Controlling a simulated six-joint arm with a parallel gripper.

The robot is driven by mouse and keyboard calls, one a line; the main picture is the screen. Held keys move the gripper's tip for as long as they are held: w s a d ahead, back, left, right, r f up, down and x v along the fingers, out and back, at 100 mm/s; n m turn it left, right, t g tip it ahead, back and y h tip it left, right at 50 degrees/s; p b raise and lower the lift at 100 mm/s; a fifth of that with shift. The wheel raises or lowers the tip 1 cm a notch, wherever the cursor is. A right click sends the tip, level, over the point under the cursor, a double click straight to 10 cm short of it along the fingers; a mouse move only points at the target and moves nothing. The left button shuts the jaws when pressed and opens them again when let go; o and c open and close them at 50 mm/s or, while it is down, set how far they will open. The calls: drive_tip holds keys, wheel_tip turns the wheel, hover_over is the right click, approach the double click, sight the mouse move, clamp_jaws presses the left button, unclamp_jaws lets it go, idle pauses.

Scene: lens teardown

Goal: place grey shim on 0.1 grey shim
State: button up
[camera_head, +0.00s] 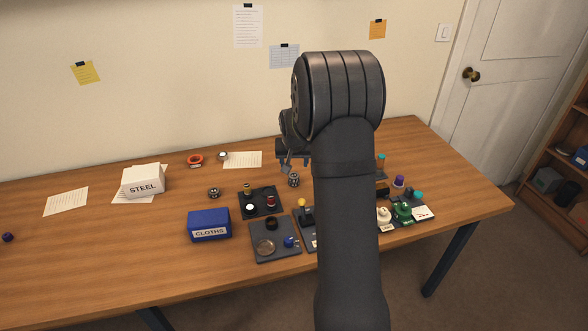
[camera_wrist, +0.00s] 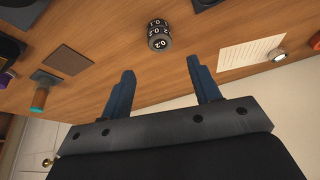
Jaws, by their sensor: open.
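A small dark, round piece with white number labels (camera_wrist: 159,35), seemingly including 0.1 and 0.2, stands on the table in the wrist view. It also shows in the head view (camera_head: 293,180), just below my gripper. I cannot tell whether it is one piece or a stack of shims. A similar dark ringed piece (camera_head: 213,193) stands further left. No separate grey shim can be made out for sure. My gripper (camera_wrist: 160,68) is open and empty, its blue fingers apart, with the labelled piece beyond the fingertips. In the head view my gripper (camera_head: 286,163) is partly hidden by my arm.
A blue CLOTHS box (camera_head: 209,226), a white STEEL box (camera_head: 143,181) and dark trays with small parts (camera_head: 274,251) stand around. A paper sheet (camera_head: 243,160), a white-topped ring (camera_head: 223,156) and an orange ring (camera_head: 195,160) lie at the back. The left table is mostly clear.

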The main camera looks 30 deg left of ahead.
sight(294, 175)
drive_tip(key=v, duration=0.3)
drive_tip(key=shift+s+r, duration=0.1)
drive_tip(key=shift+r, duration=0.05)
drive_tip(key=x, duration=1.2)
drive_tip(key=shift+r, duration=1.05)
